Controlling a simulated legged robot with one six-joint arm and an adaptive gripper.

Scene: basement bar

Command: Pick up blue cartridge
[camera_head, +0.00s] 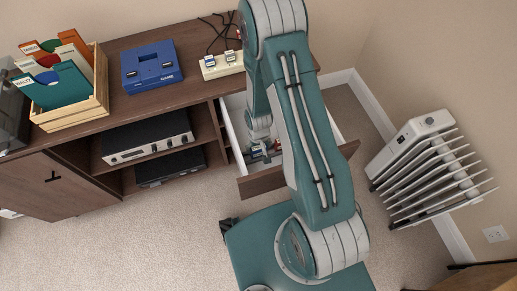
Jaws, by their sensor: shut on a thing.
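My gripper (257,148) reaches down into the open drawer (238,132) of the brown cabinet, partly hidden by my arm. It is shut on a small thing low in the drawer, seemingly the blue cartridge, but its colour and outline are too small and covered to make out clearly. Several small dark, reddish and greenish items (273,149) lie close around the fingers in the drawer.
The drawer's brown front (262,183) and white side walls stand close around my gripper. On the cabinet top are a blue game console (151,66), a cream power strip (222,65) and a wooden crate (98,92) of records. A white radiator (425,165) stands right.

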